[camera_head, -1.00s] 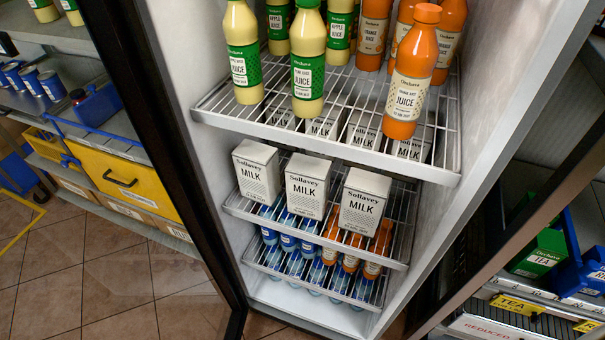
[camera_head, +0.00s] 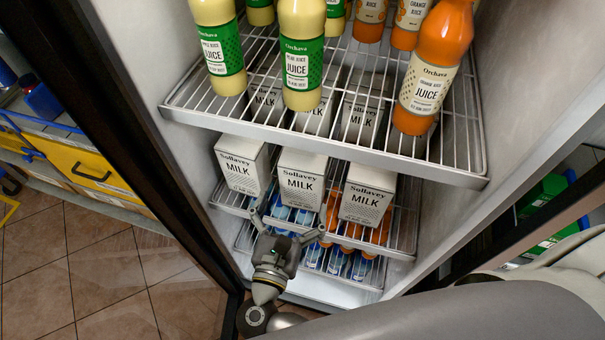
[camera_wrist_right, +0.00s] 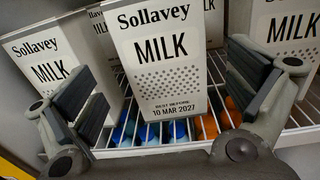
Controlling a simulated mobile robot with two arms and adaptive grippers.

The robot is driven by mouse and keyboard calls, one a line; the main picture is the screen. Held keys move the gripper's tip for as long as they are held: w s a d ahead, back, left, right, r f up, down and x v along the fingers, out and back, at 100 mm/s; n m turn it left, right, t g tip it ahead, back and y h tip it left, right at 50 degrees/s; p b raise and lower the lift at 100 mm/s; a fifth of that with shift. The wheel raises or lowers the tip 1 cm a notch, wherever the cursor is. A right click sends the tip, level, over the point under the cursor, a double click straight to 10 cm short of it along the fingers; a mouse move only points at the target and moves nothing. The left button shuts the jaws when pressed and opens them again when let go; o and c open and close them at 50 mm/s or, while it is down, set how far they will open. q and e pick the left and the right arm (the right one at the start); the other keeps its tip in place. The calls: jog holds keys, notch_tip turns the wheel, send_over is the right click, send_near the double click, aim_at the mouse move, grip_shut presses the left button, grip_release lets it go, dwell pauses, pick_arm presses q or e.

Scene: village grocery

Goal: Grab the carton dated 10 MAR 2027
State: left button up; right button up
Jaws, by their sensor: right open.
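The white milk carton dated 10 MAR 2027 (camera_wrist_right: 165,65) stands upright in the middle of the right wrist view, its date print facing me. In the head view it is the middle front carton (camera_head: 302,178) on the milk shelf. My right gripper (camera_head: 287,226) is open just in front of and below that carton. In the right wrist view the open fingers (camera_wrist_right: 165,90) frame it left and right, and nothing is held. The left gripper is not in view.
Milk cartons flank it on the left (camera_head: 241,165) and right (camera_head: 367,195), with more behind. The wire shelf above (camera_head: 320,150) carries juice bottles and overhangs the cartons. Blue and orange bottles stand below. The fridge's side wall (camera_head: 460,215) bounds the right.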

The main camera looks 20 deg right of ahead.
aim_at(299, 187)
jog(key=x, duration=0.3)
jog(key=shift+w+d+p, duration=0.35)
jog(key=shift+w+p, duration=0.1)
jog(key=shift+w, duration=0.05)
jog(key=p+x, duration=0.1)
jog(key=x, duration=0.2)
jog(key=shift+w+d, duration=0.2)
jog(key=shift+d, duration=0.1)
jog(key=shift+w+d+f, duration=0.15)
jog(key=shift+w, duration=0.05)
jog(key=shift+c, duration=1.1)
jog(key=c, duration=1.5)
jog(key=shift+c, duration=0.2)
jog(key=shift+r, duration=0.2)
